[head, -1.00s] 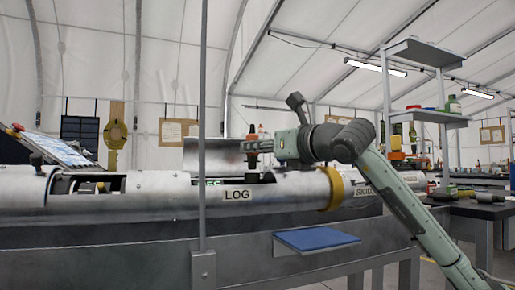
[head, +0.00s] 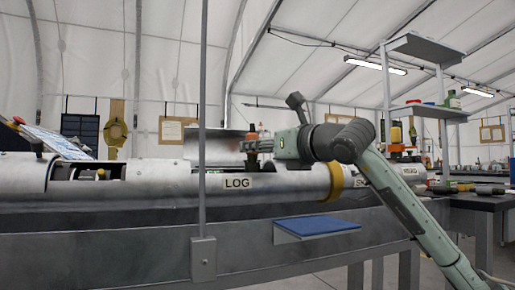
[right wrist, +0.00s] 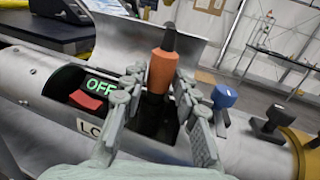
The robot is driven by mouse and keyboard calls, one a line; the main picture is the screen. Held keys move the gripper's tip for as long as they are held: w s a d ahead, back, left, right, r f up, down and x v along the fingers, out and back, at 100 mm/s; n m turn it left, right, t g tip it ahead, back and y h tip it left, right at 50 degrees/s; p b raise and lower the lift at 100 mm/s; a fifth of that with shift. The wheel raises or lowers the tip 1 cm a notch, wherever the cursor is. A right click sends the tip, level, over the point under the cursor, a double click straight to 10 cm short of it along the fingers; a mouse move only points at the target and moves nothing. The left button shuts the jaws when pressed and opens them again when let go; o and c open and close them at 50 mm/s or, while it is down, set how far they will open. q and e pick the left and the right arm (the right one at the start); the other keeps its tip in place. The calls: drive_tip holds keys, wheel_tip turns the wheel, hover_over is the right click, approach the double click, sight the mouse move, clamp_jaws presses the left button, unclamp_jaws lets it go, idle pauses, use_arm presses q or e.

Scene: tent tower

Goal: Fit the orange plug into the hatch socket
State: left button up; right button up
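The orange plug (right wrist: 161,70), with a dark tip on top, stands roughly upright between the fingers of my right gripper (right wrist: 158,92). The fingers appear closed on its sides. In the head view the plug (head: 252,137) shows small at the end of my right gripper (head: 254,146), just above the metal cylinder marked LOG (head: 285,183). Below the plug is the dark hatch opening (right wrist: 146,120) in the cylinder; the socket is hidden by the plug and fingers. The raised hatch lid (right wrist: 110,38) stands behind. My left gripper is not in view.
Beside the opening are a green OFF display (right wrist: 99,87) and a red switch (right wrist: 86,100). A blue-topped part (right wrist: 223,97) and a black knob (right wrist: 268,122) stand on the right. A thin vertical post (head: 203,120) rises in front of the cylinder.

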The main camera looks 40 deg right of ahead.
drive_tip(key=o, duration=0.3)
drive_tip(key=s, duration=1.2)
drive_tip(key=shift+d, duration=0.1)
idle(0.3)
drive_tip(key=shift+s, duration=0.1)
